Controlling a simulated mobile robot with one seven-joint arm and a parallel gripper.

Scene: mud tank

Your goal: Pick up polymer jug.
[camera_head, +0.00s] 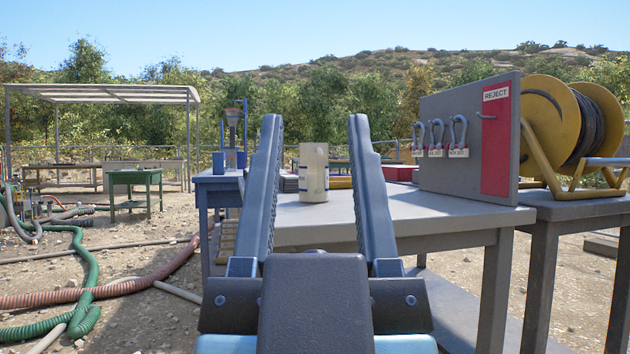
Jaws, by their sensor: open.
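A cream-white cylindrical jug (314,174) with a dark band and a pale label stands upright on the grey table (425,208). I take it to be the polymer jug. My gripper (314,128) is in front of the camera with its two long blue-grey fingers apart. The jug shows in the gap between the fingers, beyond them, and nothing is held. How far the jug is from the fingers is hard to tell from this one view. The gripper's base hides part of the table's near left side.
A grey board (455,135) with hanging shackles and a red REJECT panel (496,138) stands on the table's right. A yellow hose reel (560,120) is at far right. A blue table (202,185) stands behind left. Green (88,270) and red hoses (120,292) lie on the ground.

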